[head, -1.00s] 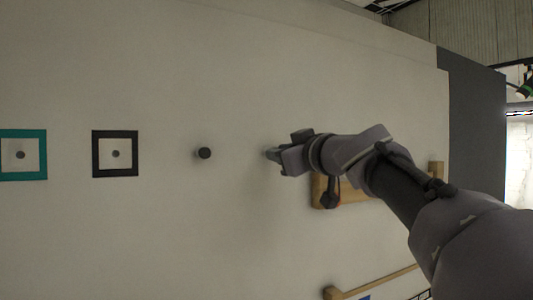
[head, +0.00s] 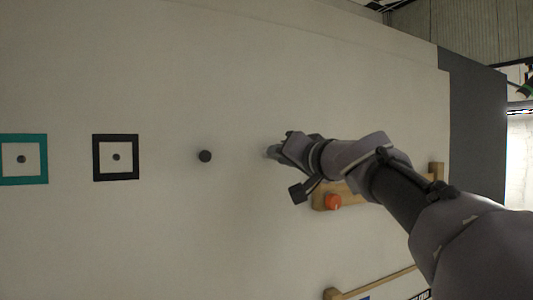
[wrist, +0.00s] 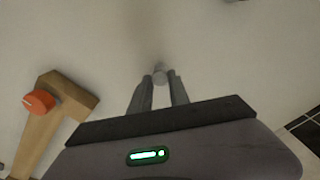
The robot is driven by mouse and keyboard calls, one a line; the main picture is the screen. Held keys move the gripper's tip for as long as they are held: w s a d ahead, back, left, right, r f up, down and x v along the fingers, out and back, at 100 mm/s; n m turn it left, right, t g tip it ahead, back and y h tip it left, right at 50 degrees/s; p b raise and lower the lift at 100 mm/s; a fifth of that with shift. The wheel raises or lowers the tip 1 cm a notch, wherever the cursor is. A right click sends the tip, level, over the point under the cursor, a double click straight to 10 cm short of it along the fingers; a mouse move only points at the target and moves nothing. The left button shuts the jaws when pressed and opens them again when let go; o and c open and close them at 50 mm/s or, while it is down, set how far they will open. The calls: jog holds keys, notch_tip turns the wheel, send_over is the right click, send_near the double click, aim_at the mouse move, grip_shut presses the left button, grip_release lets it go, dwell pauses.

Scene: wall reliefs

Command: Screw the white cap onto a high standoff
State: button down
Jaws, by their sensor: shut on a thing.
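In the head view my gripper (head: 273,152) is at the wall, right of a dark round standoff (head: 205,156). The fingers hide the cap there, and any standoff behind it is hidden. I cannot tell whether the cap touches one. Farther left, a black square frame (head: 96,160) and a teal square frame (head: 44,160) each surround a small dark round piece.
A wooden rail (head: 320,200) with an orange knob (head: 333,202) is on the wall below my wrist; the knob also shows in the wrist view (wrist: 39,101). Another wooden bar (head: 375,283) is lower down.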

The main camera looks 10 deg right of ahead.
jog(key=m+p, duration=0.1)
jog(key=m, duration=0.5)
jog(key=shift+w+f, duration=0.1)
jog(key=c, duration=1.5)
grip_release()
